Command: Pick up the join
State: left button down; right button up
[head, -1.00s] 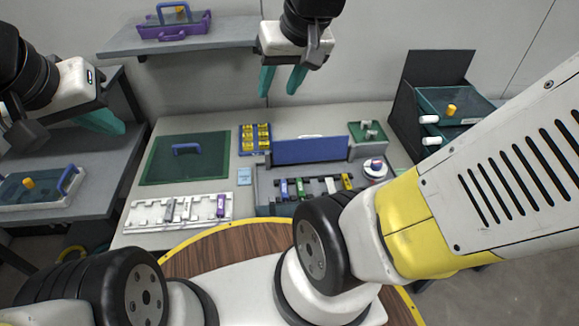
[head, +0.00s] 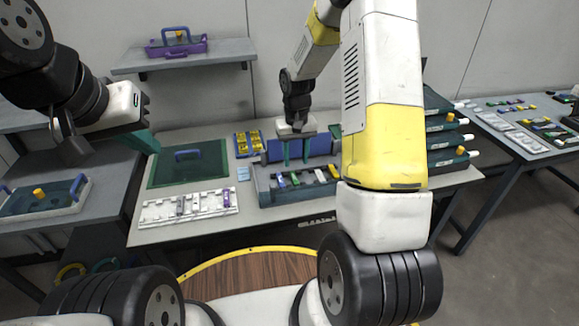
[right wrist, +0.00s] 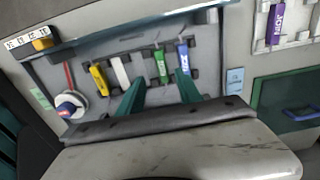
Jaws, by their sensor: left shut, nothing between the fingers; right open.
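A purple piece (head: 227,197) stands at the right end of a white rack (head: 155,212). In the right wrist view, the purple piece (right wrist: 275,24) carries white lettering that seems to read "JOIN". Blue (right wrist: 184,58), green (right wrist: 161,66), white (right wrist: 121,72) and yellow (right wrist: 99,77) pieces sit in the grey fixture (head: 268,200). My right gripper (head: 296,152) is open and empty, fingers down over the fixture's back, by its blue panel. In the right wrist view its fingertips (right wrist: 160,84) lie near the green and blue pieces, apart from them. My left gripper (head: 148,143) is shut and empty, high at left.
A dark green mat with a blue handle (head: 187,155) lies left of the fixture. A yellow-filled tray (head: 248,143) stands behind. A red-and-white round item (right wrist: 70,106) lies beside the pieces. Stacked drawers (head: 448,140) stand at right; a shelf (head: 190,56) hangs at back left.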

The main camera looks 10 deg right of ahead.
aim_at(294, 177)
notch_tip(294, 177, down, 7)
jog(key=shift+w+a+f, duration=0.1)
jog(key=shift+w+a, duration=0.05)
jog(key=shift+c, duration=0.4)
grip_shut()
